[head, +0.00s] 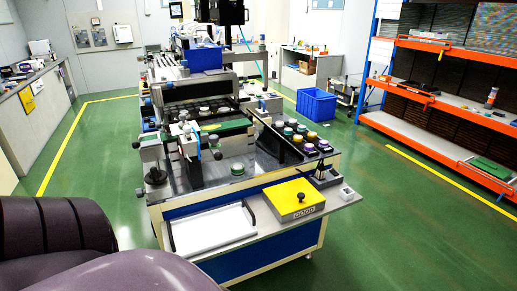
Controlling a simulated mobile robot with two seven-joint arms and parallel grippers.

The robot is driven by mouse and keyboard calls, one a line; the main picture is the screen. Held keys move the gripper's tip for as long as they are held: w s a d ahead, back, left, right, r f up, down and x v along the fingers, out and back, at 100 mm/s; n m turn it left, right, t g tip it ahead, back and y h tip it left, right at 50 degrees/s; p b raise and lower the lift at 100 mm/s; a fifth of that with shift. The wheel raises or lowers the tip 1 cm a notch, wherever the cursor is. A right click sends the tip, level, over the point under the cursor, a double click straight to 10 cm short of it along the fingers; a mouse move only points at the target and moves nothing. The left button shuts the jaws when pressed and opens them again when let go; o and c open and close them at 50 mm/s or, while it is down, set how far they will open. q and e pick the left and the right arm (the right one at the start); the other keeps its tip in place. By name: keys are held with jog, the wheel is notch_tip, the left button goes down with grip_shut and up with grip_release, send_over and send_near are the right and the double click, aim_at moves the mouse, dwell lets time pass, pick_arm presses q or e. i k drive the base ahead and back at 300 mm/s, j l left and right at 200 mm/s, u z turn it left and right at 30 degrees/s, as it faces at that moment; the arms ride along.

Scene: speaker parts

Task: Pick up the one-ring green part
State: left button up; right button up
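Several small round parts sit in rows on a dark rack (268,127) at the bench's right side, with tops that look green, yellow, white and purple. One purple-topped part (322,144) is at the rack's near right end. The parts are too small for me to count rings. Neither of my grippers is in view; only dark rounded links of my own arm show at the lower left.
A white tray (214,231) and a yellow-lidded box (293,197) marked GOOD lie on the bench's front shelf. Metal fixtures (188,140) crowd the bench's left side. A blue crate (316,104) and orange shelving (430,99) stand right. Green floor (390,220) is open between bench and shelving.

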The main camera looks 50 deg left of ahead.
aim_at(237, 169)
jog(key=i, duration=1.35)
jog(key=i+u, duration=0.35)
jog(key=i+l+u, duration=0.3)
jog(key=i, duration=0.15)
jog(key=u, duration=1.5)
